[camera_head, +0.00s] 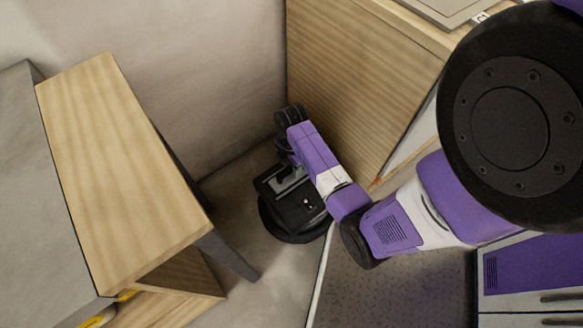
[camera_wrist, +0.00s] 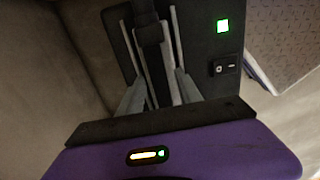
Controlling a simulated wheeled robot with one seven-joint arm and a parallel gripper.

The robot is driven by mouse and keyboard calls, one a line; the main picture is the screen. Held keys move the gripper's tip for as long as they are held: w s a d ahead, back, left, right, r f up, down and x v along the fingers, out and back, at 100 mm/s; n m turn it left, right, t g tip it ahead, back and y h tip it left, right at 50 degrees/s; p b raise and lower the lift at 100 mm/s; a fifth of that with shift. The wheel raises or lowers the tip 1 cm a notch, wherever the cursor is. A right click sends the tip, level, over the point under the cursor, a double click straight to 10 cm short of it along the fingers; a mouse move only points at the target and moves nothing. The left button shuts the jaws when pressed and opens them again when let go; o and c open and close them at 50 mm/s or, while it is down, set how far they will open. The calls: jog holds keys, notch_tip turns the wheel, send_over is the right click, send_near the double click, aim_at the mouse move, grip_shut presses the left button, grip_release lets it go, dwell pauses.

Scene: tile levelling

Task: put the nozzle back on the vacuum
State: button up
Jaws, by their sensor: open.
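The vacuum (camera_head: 300,207) is a black unit with a round base. It stands on the floor in the corner, below my purple arm in the head view. Its black top with a green light and a rocker switch fills the upper middle of the wrist view (camera_wrist: 205,50). My gripper (camera_wrist: 155,95) is open, its grey fingers on either side of a narrow black bar (camera_wrist: 150,32) at the vacuum. I cannot tell whether the fingers touch this bar, or whether it is the nozzle. The gripper's far side is hidden by the arm in the head view.
A wooden cabinet (camera_head: 345,75) stands close behind and right of the vacuum. A wooden bench (camera_head: 115,155) with a dark leg stands to the left. A speckled grey platform (camera_head: 400,290) lies at the front right. A little bare floor shows left of the vacuum.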

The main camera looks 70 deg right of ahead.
aim_at(291, 167)
notch_tip(291, 167, up, 10)
jog(key=p, duration=0.2)
jog(key=s+a+r+m+t+h, duration=0.1)
jog(key=a+m+t, duration=0.2)
jog(key=a, duration=0.6)
jog(key=a+r+m+t+h, duration=0.15)
jog(key=a+t, duration=0.25)
jog(key=a, duration=0.5)
jog(key=s+a+r+m+t, duration=0.2)
jog(key=a+r, duration=0.1)
jog(key=r, duration=0.5)
jog(key=s+a+r+m+t+y, duration=0.1)
jog(key=s+a+r+m+t, duration=0.1)
jog(key=r, duration=0.6)
jog(key=s+a+r+m+t+y, duration=0.1)
jog(key=s+a+r+t, duration=0.3)
jog(key=r, duration=0.4)
jog(key=shift+m, duration=0.55)
jog(key=shift+y, duration=0.25)
